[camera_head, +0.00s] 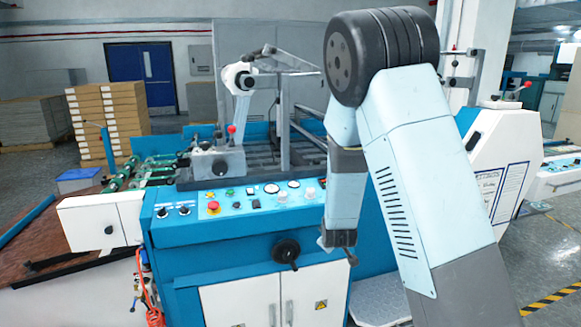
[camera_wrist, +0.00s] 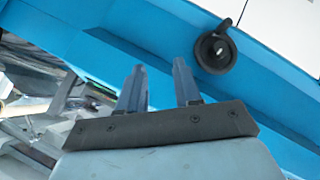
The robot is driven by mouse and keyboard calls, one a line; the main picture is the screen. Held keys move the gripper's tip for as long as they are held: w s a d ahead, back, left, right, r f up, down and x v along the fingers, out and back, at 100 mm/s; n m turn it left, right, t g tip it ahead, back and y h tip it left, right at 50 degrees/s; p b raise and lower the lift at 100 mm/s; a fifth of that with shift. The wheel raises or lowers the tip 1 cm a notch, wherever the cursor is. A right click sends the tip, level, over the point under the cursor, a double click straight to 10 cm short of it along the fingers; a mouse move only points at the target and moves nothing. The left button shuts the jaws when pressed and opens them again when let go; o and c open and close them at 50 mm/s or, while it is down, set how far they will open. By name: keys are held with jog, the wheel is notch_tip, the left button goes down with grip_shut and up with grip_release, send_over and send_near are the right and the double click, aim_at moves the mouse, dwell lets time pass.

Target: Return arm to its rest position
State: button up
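My gripper (camera_head: 338,252) hangs at the end of my folded arm, in front of the blue and white laminating machine (camera_head: 221,275) in the head view. It is just right of the black handwheel (camera_head: 286,251) on the machine's front. In the wrist view, the two fingers of my gripper (camera_wrist: 159,85) stand apart with a gap between them, and nothing shows in the gap. The handwheel (camera_wrist: 214,49) lies beyond and to the right of the fingers, apart from them. My arm hides part of the machine's right side.
The control panel (camera_head: 245,204) with a red button and dials runs along the machine's top front edge. White cabinet doors (camera_head: 270,305) are below it. A white side unit (camera_head: 497,160) stands at right. Stacked boxes (camera_head: 108,115) stand at the back left.

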jog(key=s+d+r+m+g+y, duration=0.1)
jog(key=s+r+m, duration=0.15)
jog(key=r, duration=0.35)
jog(key=s+d+r+m+g, duration=0.1)
jog(key=s+d+r, duration=0.1)
jog(key=s+r, duration=0.3)
jog(key=s+d+r+m, duration=0.1)
jog(key=s+d+r, duration=0.1)
jog(key=s+r, duration=0.3)
jog(key=s+d+r+m+g, duration=0.1)
jog(key=s+r, duration=0.5)
jog(key=s, duration=0.7)
jog(key=s+d+r+m+g, duration=0.1)
jog(key=s+d+r+m, duration=0.2)
jog(key=s+r, duration=0.3)
jog(key=s+d, duration=0.1)
jog(key=s, duration=0.3)
jog(key=shift+d, duration=0.3)
